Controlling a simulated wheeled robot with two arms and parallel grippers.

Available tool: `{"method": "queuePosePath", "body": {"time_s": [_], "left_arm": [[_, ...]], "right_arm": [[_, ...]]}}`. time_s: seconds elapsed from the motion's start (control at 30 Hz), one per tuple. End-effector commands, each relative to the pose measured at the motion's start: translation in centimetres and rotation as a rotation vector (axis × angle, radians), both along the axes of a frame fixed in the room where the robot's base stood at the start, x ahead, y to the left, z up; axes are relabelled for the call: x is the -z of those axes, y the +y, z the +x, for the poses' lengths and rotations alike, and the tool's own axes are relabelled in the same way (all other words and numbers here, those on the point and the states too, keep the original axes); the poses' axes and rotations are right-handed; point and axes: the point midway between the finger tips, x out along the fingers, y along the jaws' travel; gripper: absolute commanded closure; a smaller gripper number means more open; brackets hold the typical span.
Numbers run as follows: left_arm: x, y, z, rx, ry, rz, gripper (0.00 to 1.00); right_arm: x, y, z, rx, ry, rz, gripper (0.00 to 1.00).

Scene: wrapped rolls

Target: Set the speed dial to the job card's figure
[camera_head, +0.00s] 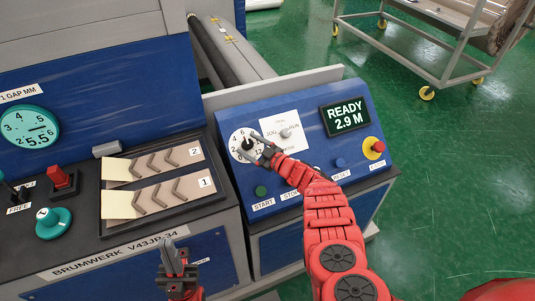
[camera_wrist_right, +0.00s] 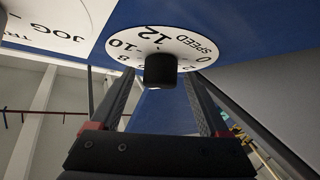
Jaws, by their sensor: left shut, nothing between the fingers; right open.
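The speed dial (camera_head: 236,151) is a round white numbered face with a black knob on the sloped blue panel. In the right wrist view the dial face (camera_wrist_right: 185,43) reads SPEED, with 0, 10 and 12 legible, and its black knob (camera_wrist_right: 160,71) hangs in front. My right gripper (camera_head: 266,153) is at the dial's right edge in the head view. In its wrist view the open fingers (camera_wrist_right: 160,88) stand either side of the knob; contact is not clear. The knob's setting is unclear. My left gripper (camera_head: 172,243) is shut and empty, low at the front. I cannot make out a job card.
A green START button (camera_head: 260,191) is below, and a red button (camera_head: 379,147) on yellow is far right. A gap dial (camera_head: 28,127) is at left.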

Motion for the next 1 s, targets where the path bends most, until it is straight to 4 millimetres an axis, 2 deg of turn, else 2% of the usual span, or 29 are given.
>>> {"method": "queuePosePath", "body": {"time_s": [0.13,0.7,0.8,1.0], "left_arm": [[-1.6,0.0,0.0,0.0,0.0,0.0,1.0],[-3.0,0.0,0.0,0.0,0.0,0.0,1.0],[-3.0,0.0,0.0,0.0,0.0,0.0,1.0],[-3.0,0.0,0.0,0.0,0.0,0.0,1.0]], "right_arm": [[-0.7,-1.2,-1.5,-0.001,0.002,0.002,0.21],[-1.2,-9.5,-10.2,-0.001,0.0,0.003,0.21],[-1.2,-10.5,-11.2,0.001,-0.001,0.001,0.21],[-1.4,-11.3,-12.0,-0.002,-0.004,0.003,0.21]]}}
